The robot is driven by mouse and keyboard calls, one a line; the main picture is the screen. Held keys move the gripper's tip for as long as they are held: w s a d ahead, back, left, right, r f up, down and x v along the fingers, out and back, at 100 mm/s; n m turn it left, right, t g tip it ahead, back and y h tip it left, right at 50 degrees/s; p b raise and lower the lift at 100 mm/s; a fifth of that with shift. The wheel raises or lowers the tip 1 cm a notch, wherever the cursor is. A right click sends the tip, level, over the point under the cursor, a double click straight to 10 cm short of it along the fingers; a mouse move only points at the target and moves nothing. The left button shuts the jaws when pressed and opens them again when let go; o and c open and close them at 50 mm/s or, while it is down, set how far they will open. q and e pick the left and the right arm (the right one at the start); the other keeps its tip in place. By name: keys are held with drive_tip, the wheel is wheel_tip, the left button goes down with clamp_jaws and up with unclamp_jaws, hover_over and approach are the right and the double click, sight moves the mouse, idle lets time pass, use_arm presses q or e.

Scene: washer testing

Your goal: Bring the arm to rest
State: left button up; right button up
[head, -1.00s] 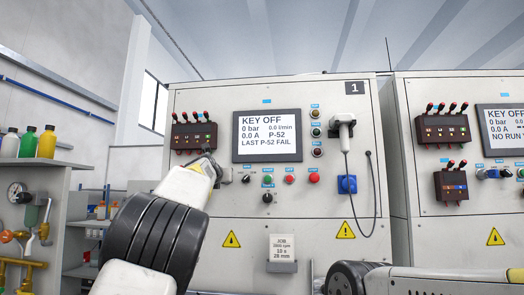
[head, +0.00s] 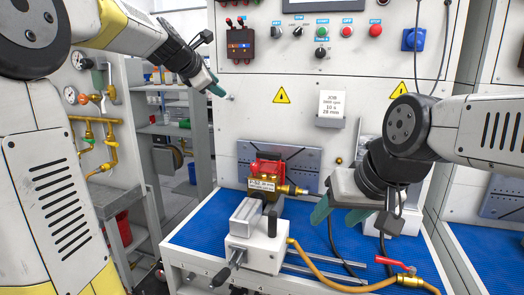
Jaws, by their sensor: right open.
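My left arm comes in from the upper left. Its gripper (head: 217,90) is in the air before the front panel, left of the yellow warning sign, and nothing shows in it. Its fingers are seen side-on, so their gap is hidden. My right arm comes in from the right. Its gripper (head: 338,214) points down over the right part of the blue bench mat, with its teal fingers apart and nothing between them. It is to the right of the vise and the brass pump, and looks apart from both.
A brass pump with a red top (head: 264,180) sits behind a grey-white vise (head: 258,245) on the blue mat (head: 200,232). A yellow hose (head: 335,286) with a red-handled valve (head: 397,264) runs along the front right. Shelves and brass pipes stand at left.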

use_arm(q)
drive_tip(key=s+f+m+g, duration=0.2)
drive_tip(key=s+f+m, duration=0.5)
drive_tip(key=s, duration=0.4)
drive_tip(key=s+f+m+g+y, duration=0.1)
drive_tip(key=s+f+m+g, duration=0.1)
drive_tip(key=s+f+m, duration=0.5)
drive_tip(key=s+f+m+g+y, duration=0.1)
drive_tip(key=s+f+m, duration=0.6)
drive_tip(key=s, duration=1)
drive_tip(key=shift+a+m+g, duration=0.3)
drive_tip(key=shift+m+g, duration=0.1)
drive_tip(key=shift+m, duration=0.4)
